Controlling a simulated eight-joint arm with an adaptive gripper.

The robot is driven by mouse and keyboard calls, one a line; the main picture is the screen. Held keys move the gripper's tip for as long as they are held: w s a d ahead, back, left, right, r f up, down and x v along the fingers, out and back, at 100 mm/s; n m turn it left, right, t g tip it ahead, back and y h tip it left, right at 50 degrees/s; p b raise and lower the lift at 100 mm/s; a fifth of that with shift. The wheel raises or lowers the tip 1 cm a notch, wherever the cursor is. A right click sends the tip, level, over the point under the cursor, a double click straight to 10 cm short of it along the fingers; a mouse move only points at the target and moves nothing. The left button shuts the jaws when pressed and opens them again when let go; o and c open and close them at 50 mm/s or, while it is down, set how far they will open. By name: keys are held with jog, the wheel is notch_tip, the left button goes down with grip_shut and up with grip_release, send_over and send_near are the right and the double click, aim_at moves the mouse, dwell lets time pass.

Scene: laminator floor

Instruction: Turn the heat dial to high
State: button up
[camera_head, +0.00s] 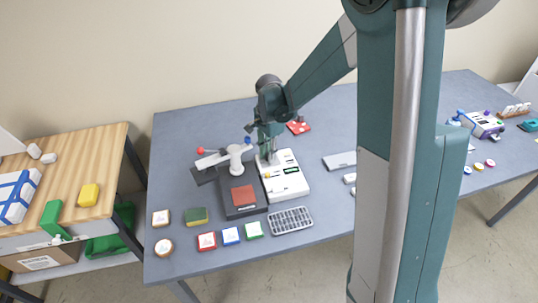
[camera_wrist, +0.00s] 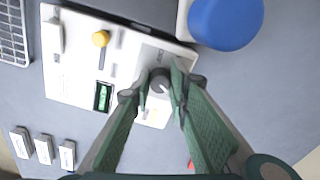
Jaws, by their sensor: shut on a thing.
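The white control panel (camera_head: 290,185) stands on the grey-blue table, and it fills the upper middle of the wrist view (camera_wrist: 75,75). A round dark grey dial (camera_wrist: 160,80) sits near the panel's right end in the wrist view. My gripper (camera_head: 267,155) points down at the panel's far end. In the wrist view my gripper (camera_wrist: 160,88) has its two green fingers closed in on both sides of the dial, shut on it. The dial's marking and setting cannot be read. In the head view my gripper hides the dial.
A grey rack (camera_head: 290,221) lies in front.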

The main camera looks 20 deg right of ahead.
jog(key=shift+m, duration=1.1)
jog(key=o, duration=0.9)
jog(key=shift+r, duration=0.15)
jog(key=shift+r, duration=5.85)
jog(key=shift+r, duration=0.1)
